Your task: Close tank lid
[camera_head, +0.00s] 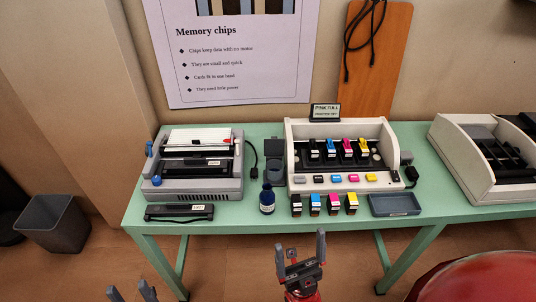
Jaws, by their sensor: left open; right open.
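A cream ink-tank unit (297,160) stands on the green table (260,148). Its front is open, and black, blue, magenta and yellow cartridges stand in a row inside. I cannot tell which part is the tank lid; small coloured buttons line the unit's front. A dark blue ink bottle (267,201) stands at its left front. My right gripper (300,242) is open and empty, in front of the table and below the unit. My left gripper (131,288) is open at the bottom left edge, mostly out of frame, away from the unit.
A grey printer-like machine (193,188) stands left, with a loose black bar (179,212) before it. Another cream unit (455,160) is at right. A red round seat (480,280) is at bottom right.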

